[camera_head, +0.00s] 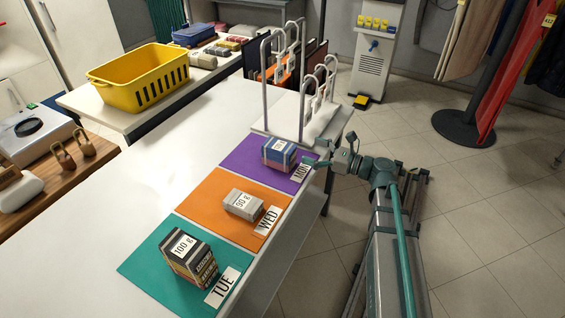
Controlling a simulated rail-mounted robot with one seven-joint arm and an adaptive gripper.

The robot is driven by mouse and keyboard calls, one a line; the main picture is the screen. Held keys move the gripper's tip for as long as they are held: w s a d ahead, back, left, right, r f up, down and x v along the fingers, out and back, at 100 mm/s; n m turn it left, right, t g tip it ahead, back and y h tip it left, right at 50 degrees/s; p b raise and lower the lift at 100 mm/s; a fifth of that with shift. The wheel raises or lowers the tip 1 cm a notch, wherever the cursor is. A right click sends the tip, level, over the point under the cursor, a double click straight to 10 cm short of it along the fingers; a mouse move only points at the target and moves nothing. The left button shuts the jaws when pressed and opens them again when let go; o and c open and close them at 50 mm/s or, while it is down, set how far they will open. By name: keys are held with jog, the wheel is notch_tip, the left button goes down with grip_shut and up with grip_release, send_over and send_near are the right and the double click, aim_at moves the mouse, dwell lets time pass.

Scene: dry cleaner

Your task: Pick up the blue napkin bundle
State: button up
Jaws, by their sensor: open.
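A blue bundle (279,152) with a pale label and a lighter, striped lower side sits on the purple mat (238,150) at the far end of the white table. It is the closest match to the blue napkin bundle. My gripper (326,153) is open and just right of the bundle, near the table's right edge. It looks empty and apart from the bundle; its exact height is hard to tell.
A grey 90 g bundle (243,203) sits on the orange mat (205,194). A striped 100 g bundle (189,258) sits on the teal mat (146,266). A white wire rack (266,90) stands behind the purple mat. A yellow basket (140,75) stands at the back left.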

aim_at(283, 146)
jog(key=f+b, duration=0.1)
jog(key=f, duration=0.2)
jog(key=shift+w+d+f+b, duration=0.1)
jog(key=shift+w+f+b, duration=0.1)
jog(key=shift+w+b, duration=0.2)
jog(key=x, duration=0.4)
jog(key=shift+w+a+r+p, duration=0.1)
jog(key=shift+w+a+p, duration=0.05)
jog(key=shift+a+p, duration=0.2)
jog(key=shift+p+x, duration=0.45)
jog(key=shift+x, duration=2.5)
jog(key=c, duration=1.3)
